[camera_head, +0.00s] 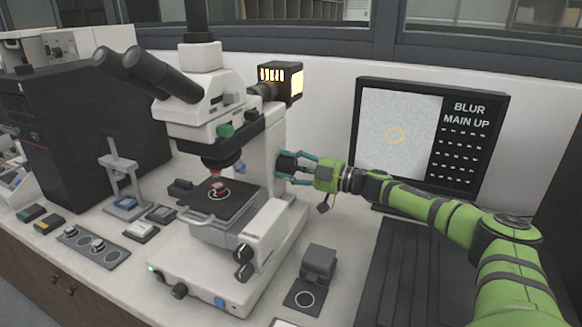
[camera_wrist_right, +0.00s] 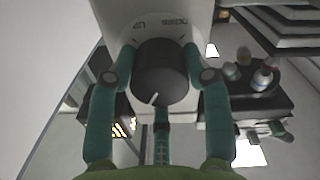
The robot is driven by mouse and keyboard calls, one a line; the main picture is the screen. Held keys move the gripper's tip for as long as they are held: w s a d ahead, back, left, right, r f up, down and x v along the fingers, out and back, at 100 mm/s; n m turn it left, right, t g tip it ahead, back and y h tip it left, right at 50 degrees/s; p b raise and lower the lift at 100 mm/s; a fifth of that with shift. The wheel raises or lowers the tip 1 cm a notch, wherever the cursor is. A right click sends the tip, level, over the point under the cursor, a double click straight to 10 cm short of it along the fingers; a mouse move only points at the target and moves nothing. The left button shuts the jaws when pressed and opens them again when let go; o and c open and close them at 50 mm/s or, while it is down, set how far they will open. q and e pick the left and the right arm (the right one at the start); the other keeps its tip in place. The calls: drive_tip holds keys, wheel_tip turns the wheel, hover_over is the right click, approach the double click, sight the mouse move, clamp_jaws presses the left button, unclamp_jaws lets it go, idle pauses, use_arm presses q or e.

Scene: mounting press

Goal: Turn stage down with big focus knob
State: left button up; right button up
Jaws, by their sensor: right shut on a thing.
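The white microscope (camera_head: 262,150) stands on the bench, with its black stage (camera_head: 240,197) bearing a small red sample (camera_head: 219,190). My right gripper (camera_head: 287,168) is at the right side of the microscope's column. In the right wrist view, the big dark focus knob (camera_wrist_right: 161,77) has a white pointer line toward its lower left. The label above it reads "UP" and a word that looks like "LOSS". The teal fingers of my right gripper (camera_wrist_right: 163,75) are shut on the knob from both sides. My left gripper is not in the head view.
A monitor (camera_head: 428,135) behind my right arm reads "BLUR" and "MAIN UP" beside a grey field with a yellow ring. A grey block (camera_head: 318,262) stands in front of the arm. Eyepieces (camera_head: 150,72) rise at the left. A small stand (camera_head: 122,180) is farther left.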

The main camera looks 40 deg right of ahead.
drive_tip(key=o, duration=1.1)
drive_tip(key=shift+o, duration=0.2)
drive_tip(key=v, duration=1.2)
drive_tip(key=shift+w, duration=0.1)
